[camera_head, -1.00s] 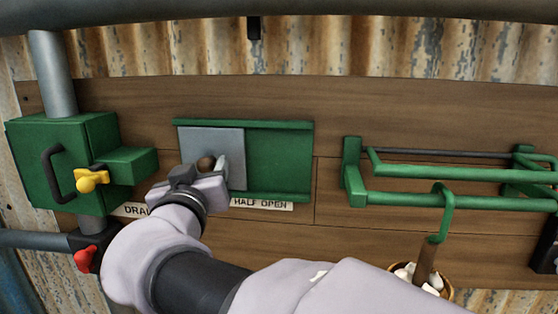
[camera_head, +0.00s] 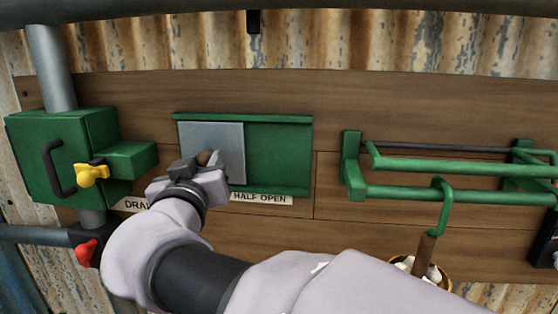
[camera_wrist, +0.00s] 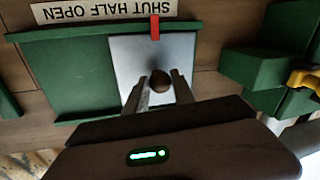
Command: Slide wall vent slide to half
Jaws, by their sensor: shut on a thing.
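The wall vent slide is a light grey plate (camera_head: 212,138) at the left end of a green railed frame (camera_head: 280,150). My gripper (camera_head: 206,161) is shut on its round brown knob (camera_head: 203,157). In the wrist view, which is upside down, the two fingers (camera_wrist: 160,84) sit on either side of the knob (camera_wrist: 161,79). A red pointer (camera_wrist: 154,27) on the plate stands at the word SHUT on the white label (camera_wrist: 100,10). In the head view my gripper hides the pointer and part of the label (camera_head: 262,198).
The frame right of the plate is clear. A green box (camera_head: 70,160) with a dark handle and yellow knob (camera_head: 91,174) stands close on the left. A green rail rack (camera_head: 450,170) with a hanging hook (camera_head: 444,205) is to the right. A red knob (camera_head: 86,252) is lower left.

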